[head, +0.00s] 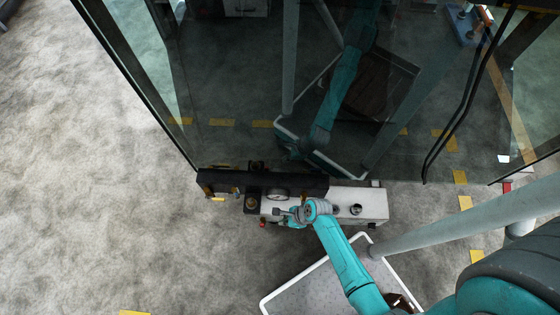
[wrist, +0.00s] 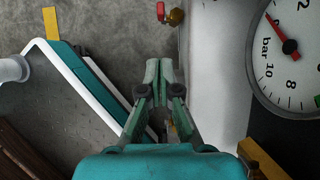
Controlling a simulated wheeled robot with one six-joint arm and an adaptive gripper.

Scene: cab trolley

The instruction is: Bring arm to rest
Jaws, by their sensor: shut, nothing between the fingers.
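My gripper (head: 282,213) is at the end of my outstretched teal arm, over the front of the white box (head: 374,203) in the head view. In the wrist view its two fingers (wrist: 159,68) are together with nothing between them. A round pressure gauge (wrist: 292,55) is close on the right there, with a red needle near zero. A small red-handled brass valve (wrist: 176,17) is ahead of the fingertips. The gripper looks apart from both. My arm is not folded.
A large glass pane (head: 230,90) stands behind the box and mirrors my arm. A dark beam (head: 310,184) runs along its lower edge. A grey pole (head: 450,226) slants in from the right. Yellow floor marks (head: 465,203) lie around. The floor at left (head: 90,180) is clear.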

